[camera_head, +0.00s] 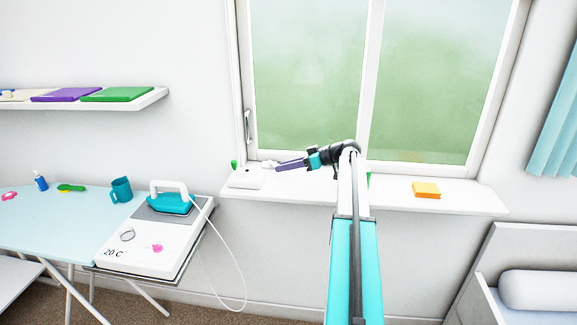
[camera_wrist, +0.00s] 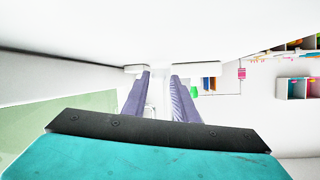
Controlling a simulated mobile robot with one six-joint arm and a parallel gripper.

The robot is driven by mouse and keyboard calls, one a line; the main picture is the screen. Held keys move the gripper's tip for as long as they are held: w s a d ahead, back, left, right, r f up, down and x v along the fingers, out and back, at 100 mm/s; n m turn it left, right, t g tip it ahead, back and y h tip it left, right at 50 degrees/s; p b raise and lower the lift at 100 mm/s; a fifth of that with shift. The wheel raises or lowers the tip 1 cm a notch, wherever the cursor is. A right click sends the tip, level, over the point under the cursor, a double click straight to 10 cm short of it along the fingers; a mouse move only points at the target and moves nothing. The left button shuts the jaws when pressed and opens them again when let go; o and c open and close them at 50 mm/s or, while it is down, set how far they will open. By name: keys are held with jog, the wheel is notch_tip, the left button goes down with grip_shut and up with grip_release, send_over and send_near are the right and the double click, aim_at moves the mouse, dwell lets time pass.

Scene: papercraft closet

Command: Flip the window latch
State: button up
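The window (camera_head: 305,80) has a white frame and frosted green panes. A small pale upright handle, which looks like the latch (camera_head: 249,127), is on the left side of its frame. My gripper (camera_head: 278,165) reaches left low across the window, just above the sill. Its fingertips are below and to the right of the handle and apart from it. In the wrist view the two purple fingers (camera_wrist: 161,75) are apart with a gap between them. Pale shapes show beyond the tips, but I cannot tell whether one is the latch. I see nothing held.
The white sill (camera_head: 310,192) bears a white box (camera_head: 245,179) at left and an orange pad (camera_head: 426,190) at right.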

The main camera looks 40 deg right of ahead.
jog(key=shift+s+r+b, duration=0.1)
jog(key=shift+r+b, duration=0.25)
jog(key=shift+r, duration=0.5)
jog(key=shift+s+d+r+b, duration=0.15)
jog(key=shift+r+b, duration=0.2)
jog(key=shift+r, duration=0.55)
jog(key=s+a+b, duration=0.1)
jog(key=s+a, duration=0.3)
jog(key=s, duration=0.3)
jog(key=s+a+r+b, duration=0.1)
jog(key=s+a+b, duration=0.1)
jog(key=s+a, duration=0.2)
jog(key=shift+s+r, duration=0.3)
jog(key=shift+s, duration=1.15)
